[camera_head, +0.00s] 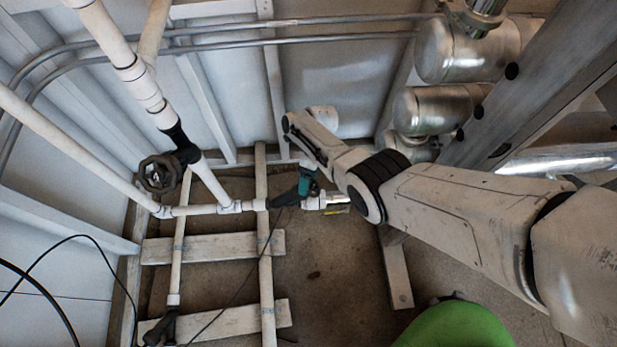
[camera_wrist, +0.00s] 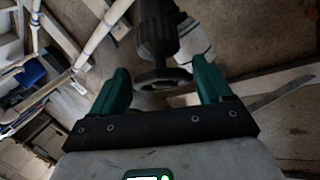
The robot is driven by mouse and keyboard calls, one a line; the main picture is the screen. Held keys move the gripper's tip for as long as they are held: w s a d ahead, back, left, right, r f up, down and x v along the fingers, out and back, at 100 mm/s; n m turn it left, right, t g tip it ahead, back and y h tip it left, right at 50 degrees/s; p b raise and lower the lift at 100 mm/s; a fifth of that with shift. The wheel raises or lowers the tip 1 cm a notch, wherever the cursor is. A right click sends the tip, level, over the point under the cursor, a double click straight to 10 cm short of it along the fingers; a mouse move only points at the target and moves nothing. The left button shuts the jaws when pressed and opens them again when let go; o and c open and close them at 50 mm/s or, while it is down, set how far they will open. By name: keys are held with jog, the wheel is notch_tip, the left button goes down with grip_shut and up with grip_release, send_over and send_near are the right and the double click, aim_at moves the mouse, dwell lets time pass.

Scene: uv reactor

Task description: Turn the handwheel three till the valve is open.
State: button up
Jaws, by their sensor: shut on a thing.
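A black valve (camera_head: 284,199) sits on the white pipe low in the middle of the head view. My gripper (camera_head: 307,183), with teal fingers, is at its right side, and my arm hides its wheel in that view. In the wrist view, a dark round handwheel (camera_wrist: 163,75) with a black valve body behind it lies between the two teal fingers of my gripper (camera_wrist: 161,82). The gripper is shut on this handwheel, one finger on each side of the rim. No label or number shows on it.
Another black handwheel (camera_head: 158,174) is on the upper left pipe, and a black valve (camera_head: 160,328) is at the bottom left. White pipes and wooden slats surround the valve. Metal tanks (camera_head: 466,50) stand upper right. A green rounded thing (camera_head: 455,328) is at the bottom. Some floor is bare.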

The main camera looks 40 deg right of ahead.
jog(key=c, duration=0.4)
jog(key=shift+o, duration=0.2)
jog(key=shift+r+p, duration=0.1)
jog(key=shift+p, duration=0.25)
